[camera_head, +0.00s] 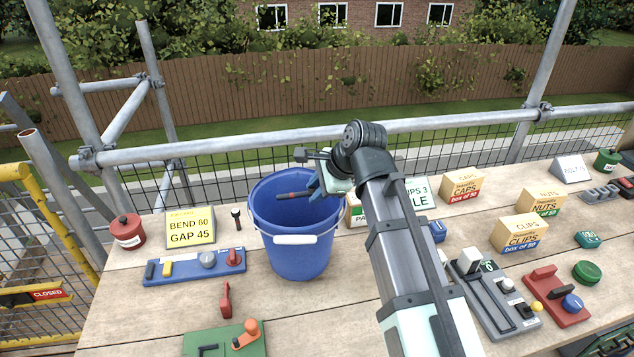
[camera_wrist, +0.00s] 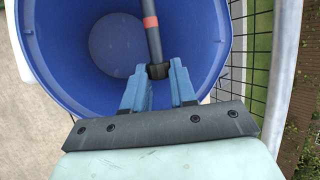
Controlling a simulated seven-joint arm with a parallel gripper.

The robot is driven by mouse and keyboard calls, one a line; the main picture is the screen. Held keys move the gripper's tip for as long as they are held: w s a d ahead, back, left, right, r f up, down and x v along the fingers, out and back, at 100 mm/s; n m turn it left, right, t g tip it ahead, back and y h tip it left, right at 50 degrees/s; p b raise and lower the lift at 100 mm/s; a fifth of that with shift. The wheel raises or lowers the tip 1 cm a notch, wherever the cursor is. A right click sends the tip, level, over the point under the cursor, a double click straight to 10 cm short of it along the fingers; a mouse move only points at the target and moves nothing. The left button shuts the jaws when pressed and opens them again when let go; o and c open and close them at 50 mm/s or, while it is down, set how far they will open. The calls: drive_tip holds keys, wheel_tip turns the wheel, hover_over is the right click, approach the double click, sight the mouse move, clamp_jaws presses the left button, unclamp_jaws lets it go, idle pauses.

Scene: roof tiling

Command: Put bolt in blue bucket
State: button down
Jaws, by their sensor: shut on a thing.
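The bolt (camera_wrist: 152,40) is a dark rod with a red band and a black head. My gripper (camera_wrist: 158,78) is shut on it at the head end, with a blue finger on each side. In the wrist view the bolt points away from the fingers, over the open mouth of the blue bucket (camera_wrist: 45,50). In the head view the bolt (camera_head: 292,195) lies roughly level across the mouth of the bucket (camera_head: 297,258), and my gripper (camera_head: 315,187) is at the right rim. The bucket floor looks empty in the wrist view.
The bucket stands on a wooden bench (camera_head: 130,300). A scaffold rail (camera_head: 250,142) runs behind.

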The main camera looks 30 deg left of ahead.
drive_tip(key=shift+f, duration=0.25)
drive_tip(key=c, duration=0.8)
unclamp_jaws()
drive_tip(key=shift+r, duration=0.1)
wheel_tip(320, 180, up, 7)
drive_tip(key=shift+f, duration=0.1)
idle(0.5)
